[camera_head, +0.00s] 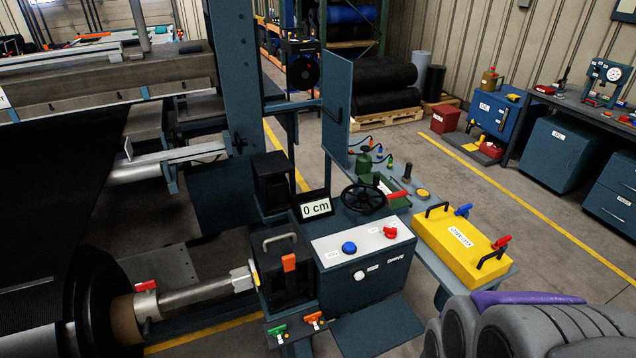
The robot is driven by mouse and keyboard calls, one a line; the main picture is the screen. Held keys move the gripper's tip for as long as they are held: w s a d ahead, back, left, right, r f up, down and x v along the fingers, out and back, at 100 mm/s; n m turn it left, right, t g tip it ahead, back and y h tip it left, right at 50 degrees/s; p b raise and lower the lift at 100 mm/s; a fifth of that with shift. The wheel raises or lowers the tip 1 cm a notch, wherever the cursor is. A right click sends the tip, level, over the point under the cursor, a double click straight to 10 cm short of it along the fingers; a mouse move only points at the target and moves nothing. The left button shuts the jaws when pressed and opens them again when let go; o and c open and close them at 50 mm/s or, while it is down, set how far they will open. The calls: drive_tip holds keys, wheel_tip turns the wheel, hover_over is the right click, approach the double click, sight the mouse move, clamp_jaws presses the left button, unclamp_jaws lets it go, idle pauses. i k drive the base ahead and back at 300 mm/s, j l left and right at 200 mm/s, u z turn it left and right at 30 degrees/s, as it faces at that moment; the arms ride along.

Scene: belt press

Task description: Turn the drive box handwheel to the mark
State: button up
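The drive box (385,278) stands in the middle of the view, a dark blue-grey box with "DRIVE" on its front and a light top panel. A black spoked handwheel (348,195) lies nearly flat just behind that panel. A red-handled part (397,195) sits at its right side. I cannot make out a mark on the wheel. Grey rounded parts with a purple strip at the bottom right seem to be my arm. My gripper's fingers do not show, and nothing visible touches the wheel.
The drive box carries a blue button (349,248), a red knob (390,231) and a white front knob (359,275). A yellow box (450,250) with handles and clamps stands to the right. A blue-grey upright panel (336,110) rises behind the wheel. Open floor lies farther right.

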sight(364, 197)
drive_tip(key=i+l+u, duration=0.15)
drive_tip(key=l+u, duration=0.15)
drive_tip(key=u, duration=0.15)
drive_tip(key=i+l+u, duration=0.1)
drive_tip(key=l+u, duration=0.2)
drive_tip(key=u, duration=0.2)
drive_tip(key=l+u, duration=0.45)
drive_tip(key=j, duration=0.1)
